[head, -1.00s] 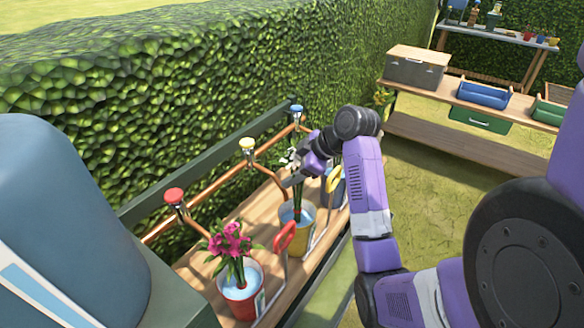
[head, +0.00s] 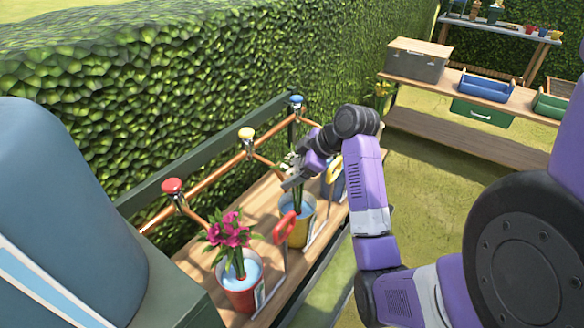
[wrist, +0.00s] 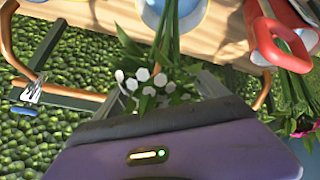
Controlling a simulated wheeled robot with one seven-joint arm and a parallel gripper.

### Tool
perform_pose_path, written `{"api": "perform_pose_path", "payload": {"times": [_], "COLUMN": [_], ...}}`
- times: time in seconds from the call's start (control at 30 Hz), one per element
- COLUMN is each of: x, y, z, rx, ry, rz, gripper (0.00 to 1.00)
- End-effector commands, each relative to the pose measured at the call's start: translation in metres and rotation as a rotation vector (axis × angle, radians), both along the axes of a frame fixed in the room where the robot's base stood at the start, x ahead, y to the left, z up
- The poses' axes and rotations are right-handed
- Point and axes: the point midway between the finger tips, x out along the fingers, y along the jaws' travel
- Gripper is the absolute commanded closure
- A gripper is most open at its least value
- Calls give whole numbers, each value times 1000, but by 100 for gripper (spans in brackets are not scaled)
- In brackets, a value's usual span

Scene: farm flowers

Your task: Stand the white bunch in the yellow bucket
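The white bunch (wrist: 145,88) has small white blooms and green leaves. Its stems run down into the yellow bucket (head: 296,233), which holds blue water and stands on the wooden bench; the bunch looks roughly upright. The bucket's water also shows at the top of the wrist view (wrist: 172,14). My gripper (head: 291,177) is at the blooms, above the bucket. In the wrist view my gripper (wrist: 165,92) has its fingers wide apart, one on each side of the blooms. In the head view my gripper partly hides the blooms.
A red bucket (head: 239,292) with pink flowers (head: 229,232) stands nearer on the bench. A copper pipe with red (head: 173,186), yellow (head: 246,134) and blue (head: 296,101) taps runs behind, before the hedge. A red handle (head: 285,227) stands beside the yellow bucket.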

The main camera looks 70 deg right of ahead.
Motion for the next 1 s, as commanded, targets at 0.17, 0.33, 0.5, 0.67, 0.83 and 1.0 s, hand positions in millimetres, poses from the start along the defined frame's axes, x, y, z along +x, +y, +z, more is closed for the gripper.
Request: {"api": "perform_pose_path", "payload": {"times": [0.17, 0.33, 0.5, 0.67, 0.83, 1.0], "x": [0, -2, -15, -32, -44, -49], "y": [0, 0, 1, 3, 5, 6], "z": [0, 2, 19, 39, 56, 60], "rx": [0, 1, -4, -3, -1, 0], "ry": [0, 0, -1, -1, 0, 0], "rz": [0, -1, -2, -2, -1, 0], "gripper": [16, 16, 16, 16, 16, 16]}}
